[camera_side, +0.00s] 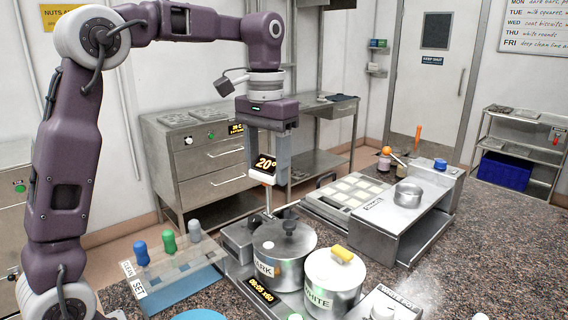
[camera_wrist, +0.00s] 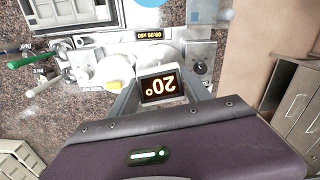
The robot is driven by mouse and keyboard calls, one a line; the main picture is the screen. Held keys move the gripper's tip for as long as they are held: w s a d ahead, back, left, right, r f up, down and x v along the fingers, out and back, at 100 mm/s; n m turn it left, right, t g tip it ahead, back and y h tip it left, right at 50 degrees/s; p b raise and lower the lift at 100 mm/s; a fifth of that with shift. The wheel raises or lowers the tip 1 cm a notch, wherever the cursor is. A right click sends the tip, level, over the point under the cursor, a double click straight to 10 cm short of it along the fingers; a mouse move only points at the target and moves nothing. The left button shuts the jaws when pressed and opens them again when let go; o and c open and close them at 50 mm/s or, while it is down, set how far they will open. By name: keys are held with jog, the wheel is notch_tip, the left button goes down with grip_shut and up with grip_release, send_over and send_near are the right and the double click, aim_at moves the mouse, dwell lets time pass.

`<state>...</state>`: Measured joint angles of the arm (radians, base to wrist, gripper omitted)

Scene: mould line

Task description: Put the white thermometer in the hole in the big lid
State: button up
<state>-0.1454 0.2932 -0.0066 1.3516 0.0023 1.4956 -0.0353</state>
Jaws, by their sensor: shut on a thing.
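My gripper (camera_side: 266,172) is shut on the white thermometer (camera_side: 262,178), whose dark display reads 20°. It also shows in the wrist view (camera_wrist: 160,86), upside down. Its thin probe points down, upright, and its tip shows near the back left rim of the big lid. The big lid (camera_side: 298,243) is grey metal with a black knob and sits on the pot marked DARK. The probe seems to be above the lid; I cannot tell the exact gap.
The pot marked WHITE (camera_side: 333,283), with a yellow knob, stands close right of the big pot. A rack (camera_side: 172,285) with blue, green and grey handled tools is at the left. A mould tray (camera_side: 350,193) and a steel bench unit (camera_side: 400,228) stand behind to the right.

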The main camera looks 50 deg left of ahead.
aim_at(267, 199)
jog(key=shift+f, duration=3.3)
jog(key=shift+f, duration=0.1)
jog(key=shift+f, duration=3.8)
jog(key=o, duration=1.9)
jog(key=shift+c, duration=0.2)
jog(key=shift+r, duration=3.55)
jog(key=shift+s, duration=0.1)
